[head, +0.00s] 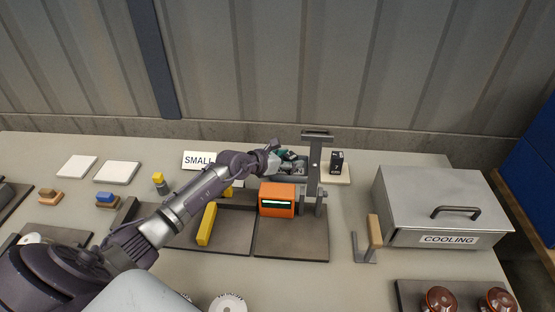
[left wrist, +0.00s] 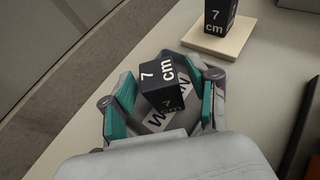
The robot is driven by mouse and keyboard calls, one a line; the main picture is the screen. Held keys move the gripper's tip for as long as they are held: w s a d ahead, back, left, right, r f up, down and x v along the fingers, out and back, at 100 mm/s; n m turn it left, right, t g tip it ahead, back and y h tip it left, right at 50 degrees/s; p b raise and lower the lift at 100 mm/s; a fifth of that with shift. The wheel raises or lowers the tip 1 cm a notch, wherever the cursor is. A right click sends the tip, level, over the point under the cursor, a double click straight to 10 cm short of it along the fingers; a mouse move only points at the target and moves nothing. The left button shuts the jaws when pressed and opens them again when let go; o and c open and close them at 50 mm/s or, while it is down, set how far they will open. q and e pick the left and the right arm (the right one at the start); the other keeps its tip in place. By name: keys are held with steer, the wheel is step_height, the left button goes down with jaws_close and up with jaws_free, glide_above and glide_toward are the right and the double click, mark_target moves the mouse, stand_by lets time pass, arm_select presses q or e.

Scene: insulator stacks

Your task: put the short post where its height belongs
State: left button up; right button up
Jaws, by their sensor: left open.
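A black post marked "7 cm" (left wrist: 162,92) stands between the teal fingers of my left gripper (left wrist: 166,100) in the left wrist view. The fingers are open on either side of it; I cannot tell whether either touches it. A white label (left wrist: 183,84), partly hidden, lies behind and below the post. In the head view my left gripper (head: 289,158) is at the back of the table, and the post in it cannot be made out. A second black post marked "7 cm" (left wrist: 218,17) stands on a cream pad (left wrist: 203,42), also seen in the head view (head: 337,162).
A grey upright stand (head: 316,165) and an orange device with a green display (head: 277,200) are close to my left gripper. A metal box marked "COOLING" (head: 440,205) is at the right. A "SMALL" label (head: 198,159) and white pads (head: 117,172) are at the back left.

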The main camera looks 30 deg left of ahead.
arm_select(q)
steer(key=v, duration=1)
steer(key=shift+s+a+f, duration=0.1)
steer(key=shift+s+a+r, duration=0.15)
steer(key=shift+s+r, duration=0.25)
steer(key=shift+s, duration=0.15)
